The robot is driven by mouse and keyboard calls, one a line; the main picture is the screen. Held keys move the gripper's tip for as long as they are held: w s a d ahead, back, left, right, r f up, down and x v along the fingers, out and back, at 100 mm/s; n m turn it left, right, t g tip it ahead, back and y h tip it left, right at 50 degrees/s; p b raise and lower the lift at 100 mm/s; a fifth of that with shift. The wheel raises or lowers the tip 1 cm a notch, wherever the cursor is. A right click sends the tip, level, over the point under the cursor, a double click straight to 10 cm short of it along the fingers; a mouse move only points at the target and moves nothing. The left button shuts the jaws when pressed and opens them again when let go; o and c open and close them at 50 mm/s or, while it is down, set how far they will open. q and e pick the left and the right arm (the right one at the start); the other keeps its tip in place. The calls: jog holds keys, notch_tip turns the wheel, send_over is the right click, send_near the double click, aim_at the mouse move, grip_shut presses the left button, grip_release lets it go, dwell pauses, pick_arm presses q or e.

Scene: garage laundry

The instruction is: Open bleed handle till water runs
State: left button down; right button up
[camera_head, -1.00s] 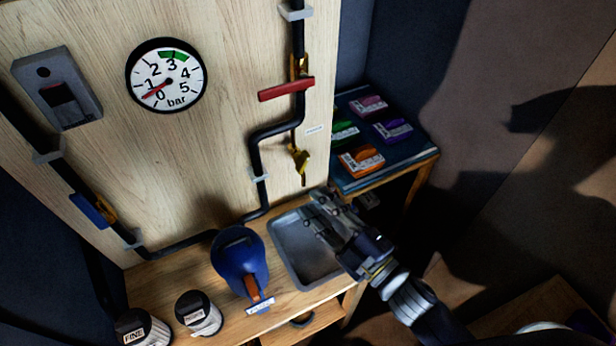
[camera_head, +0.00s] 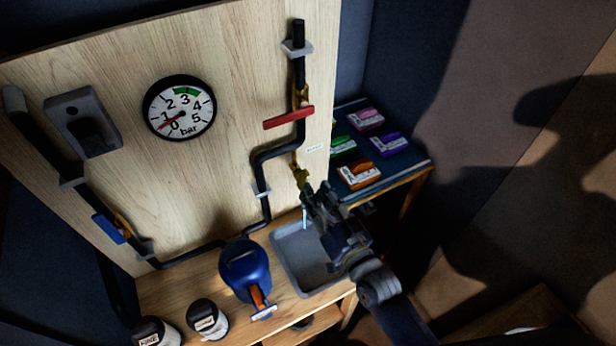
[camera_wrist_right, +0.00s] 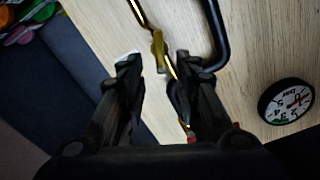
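The brass bleed valve (camera_head: 300,176) sits at the end of the black pipe on the wooden board; its handle is too small to make out clearly. My right gripper (camera_head: 318,192) is just below and right of it, over the grey tray (camera_head: 287,272). In the wrist view the fingers (camera_wrist_right: 156,66) stand apart, with a brass part (camera_wrist_right: 158,50) seen between their tips; I cannot tell whether they touch it. A thin pale streak (camera_head: 304,217) shows below the valve, perhaps water. My left gripper is out of view.
The gauge (camera_head: 180,107) reads between 0 and 1 bar. A red lever (camera_head: 289,117) lies across the pipe above. A blue jug (camera_head: 246,268) and two dark canisters stand left of the tray. A side shelf (camera_head: 372,187) holds several coloured boxes.

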aim_at(307, 181)
jog(key=shift+p+x, duration=0.5)
jog(key=shift+x, duration=1.95)
grip_shut()
